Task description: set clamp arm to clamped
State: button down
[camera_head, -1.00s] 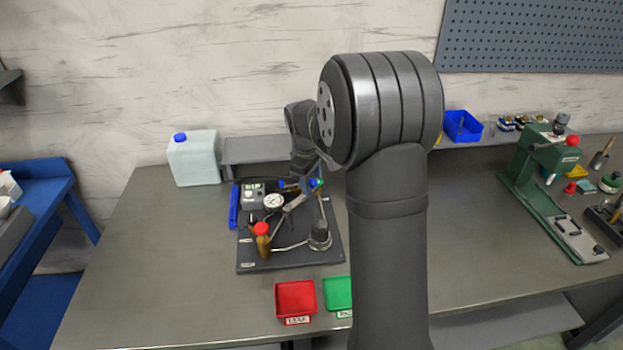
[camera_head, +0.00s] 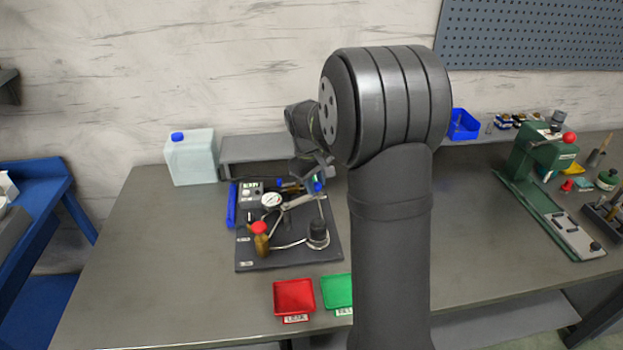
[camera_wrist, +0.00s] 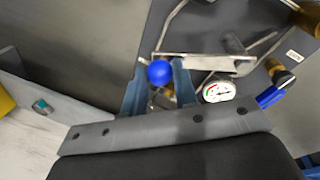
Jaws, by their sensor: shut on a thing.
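The clamp arm (camera_head: 300,201) is a pale metal bar with a blue ball knob on its end. It is on the dark fixture plate (camera_head: 262,264) on the bench. In the wrist view the bar (camera_wrist: 205,62) runs right from the blue knob (camera_wrist: 160,73). My gripper (camera_wrist: 159,68) has its two blue-grey fingers on either side of the knob and is shut on it. In the head view my gripper (camera_head: 318,182) is at the plate's back right, partly hidden by my arm.
Red (camera_head: 293,297) and green (camera_head: 338,291) trays lie in front. A grey shelf (camera_head: 255,149) is behind. The bench's left side is clear.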

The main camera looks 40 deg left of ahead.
jog(key=m, duration=0.1)
jog(key=s+d+m, duration=0.1)
jog(key=d+m, duration=0.1)
jog(key=shift+s+d+m+h, duration=0.25)
jog(key=shift+m+h, duration=0.05)
jog(key=shift+m, duration=0.1)
jog(key=s+d+m, duration=0.1)
jog(key=m, duration=0.1)
jog(key=s+m, duration=0.1)
jog(key=m, duration=0.1)
jog(key=s+d+m+g, duration=0.1)
jog(key=shift+s+d+m+h, duration=0.3)
jog(key=shift+s+m+h, duration=0.1)
jog(key=shift+s+d+m, duration=0.2)
jog(key=shift+s+m, duration=0.65)
jog(key=shift+m, duration=0.35)
jog(key=shift+s, duration=0.1)
jog(key=c, duration=1.1)
grip_release()
jog(key=shift+c, duration=0.2)
jog(key=shift+r, duration=0.1)
jog(key=s+a+r, duration=0.1)
jog(key=a+r, duration=0.2)
jog(key=r, duration=1.4)
